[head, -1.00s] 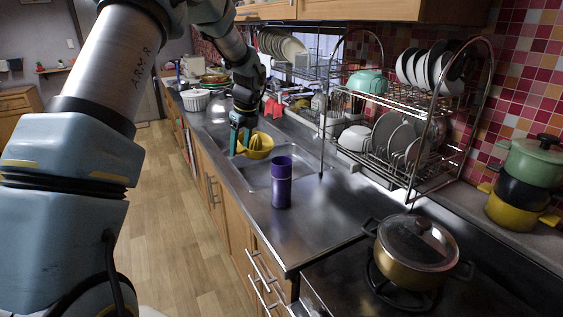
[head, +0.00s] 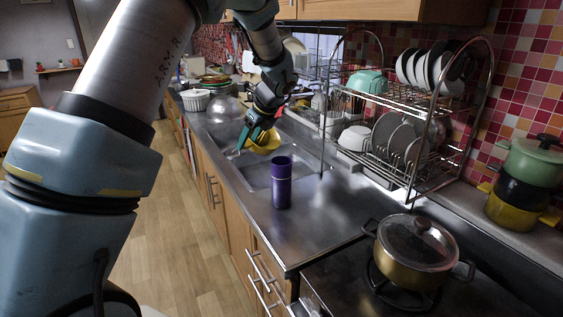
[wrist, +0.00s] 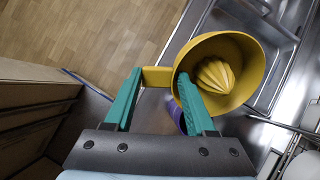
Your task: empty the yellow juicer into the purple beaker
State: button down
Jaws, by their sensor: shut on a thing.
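The yellow juicer (head: 265,144) is a bowl with a ribbed cone inside, held above the sink area, behind the purple beaker in the head view. In the wrist view the juicer (wrist: 250,82) shows its cone and inner wall. My gripper (head: 247,137) has teal fingers; in the wrist view my gripper (wrist: 158,82) is shut on the juicer's side handle. The purple beaker (head: 281,184) stands upright on the steel counter at the sink's near edge. Only a sliver of the beaker (wrist: 177,114) shows below the juicer in the wrist view. The juicer's contents cannot be made out.
A lidded pot (head: 415,248) sits on the stove at the front right. A wire dish rack (head: 425,150) with plates stands along the wall. Stacked pots (head: 528,180) are at the far right. The counter (head: 315,225) around the beaker is clear.

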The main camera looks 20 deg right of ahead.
jog(key=shift+s+d+r+t+y, duration=0.25)
jog(key=shift+s+d+t, duration=0.15)
jog(key=shift+s, duration=0.1)
jog(key=shift+s+d+r+t+y, duration=0.15)
jog(key=shift+s+d+r+t, duration=0.1)
jog(key=shift+s+t, duration=0.2)
jog(key=shift+s+f+b, duration=0.1)
jog(key=shift+f+b, duration=0.05)
jog(key=shift+b, duration=0.35)
jog(key=shift+s+d+f+t+y+b, duration=0.1)
jog(key=shift+s+f+t+y+b, duration=0.3)
jog(key=shift+b, duration=1)
jog(key=shift+d+f+t+y+b, duration=0.15)
jog(key=shift+t+b, duration=0.4)
jog(key=shift+b, duration=0.85)
jog(key=shift+s+d+r+t+y+b, duration=0.15)
jog(key=shift+s+t+y+b, duration=0.25)
jog(key=shift+b, duration=0.7)
jog(key=shift+s+d+r+t+y+b, duration=0.15)
jog(key=shift+t+b, duration=0.35)
jog(key=shift+b, duration=0.55)
